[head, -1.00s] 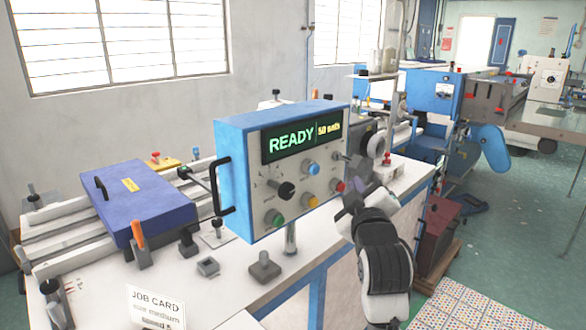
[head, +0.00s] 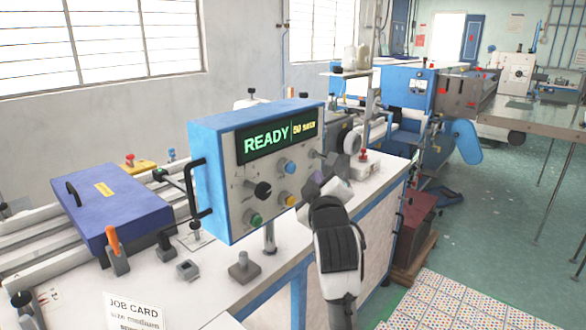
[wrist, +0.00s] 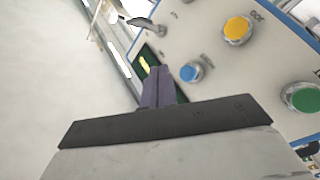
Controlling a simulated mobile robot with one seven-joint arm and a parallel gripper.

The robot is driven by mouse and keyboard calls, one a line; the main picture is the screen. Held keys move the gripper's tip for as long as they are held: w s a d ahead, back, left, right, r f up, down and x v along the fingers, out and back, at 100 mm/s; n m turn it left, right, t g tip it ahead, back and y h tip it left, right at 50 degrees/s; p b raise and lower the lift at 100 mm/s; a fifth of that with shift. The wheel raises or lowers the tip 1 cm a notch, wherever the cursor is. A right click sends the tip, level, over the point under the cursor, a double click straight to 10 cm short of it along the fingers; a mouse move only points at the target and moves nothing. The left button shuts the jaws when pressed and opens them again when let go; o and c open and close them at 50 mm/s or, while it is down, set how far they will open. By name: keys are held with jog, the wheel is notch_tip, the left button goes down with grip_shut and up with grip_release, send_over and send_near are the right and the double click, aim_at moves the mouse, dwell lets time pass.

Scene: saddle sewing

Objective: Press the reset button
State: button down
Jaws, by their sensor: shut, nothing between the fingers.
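The blue control box (head: 205,190) stands on a post, its pale front panel facing me. Its display (head: 275,143) reads READY in green, with yellow text beside it. The panel carries a blue button (head: 289,167), a yellow button (head: 289,200), a green button (head: 255,220) and a black knob (head: 262,190). I cannot read which button is labelled reset. My gripper (head: 318,183) is shut and empty, in front of the panel's right side; contact cannot be told. In the wrist view, the fingers (wrist: 162,82) point beside the blue button (wrist: 189,73), with the yellow button (wrist: 237,29) farther right.
A black side handle (head: 197,190) sticks out from the box's left. A blue-lidded case (head: 115,205), an orange-handled tool (head: 114,248) and a job card (head: 133,312) are on the white bench. Machines stand behind; open floor lies right.

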jog(key=shift+w+a, duration=0.55)
jog(key=shift+a, duration=0.25)
jog(key=shift+w+a, duration=0.55)
jog(key=shift+a, duration=0.2)
jog(key=shift+w, duration=0.1)
dwell(0.8)
jog(key=shift+w+a, duration=0.15)
jog(key=shift+a, duration=0.15)
jog(key=shift+w+a+p, duration=0.3)
jog(key=shift+a+p, duration=0.05)
jog(key=shift+a, duration=0.05)
dwell(0.8)
jog(key=shift+s+d, duration=0.55)
jog(key=shift+d, duration=0.15)
jog(key=shift+s+d, duration=0.75)
jog(key=shift+d, duration=0.3)
jog(key=shift+s+d, duration=0.7)
jog(key=shift+d, duration=0.3)
